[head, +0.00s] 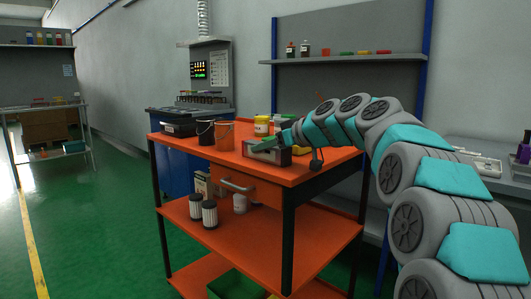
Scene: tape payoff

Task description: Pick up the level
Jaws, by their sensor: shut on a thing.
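A small green bar (263,146), which looks like the level, is at the end of my arm over the top of the orange cart. My gripper (281,139) is shut on it; the fingers are small and partly hidden by the arm. The bar is right above or against a grey open-fronted box (270,156) on the cart top; I cannot tell whether it touches the box.
The orange cart (210,144) also bears a yellow jar (261,126), an orange bucket (225,136), a dark bucket (205,133) and a dark case (180,129). Black-and-white cylinders (209,213) stand on its lower shelf. Green floor (80,230) is open at left.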

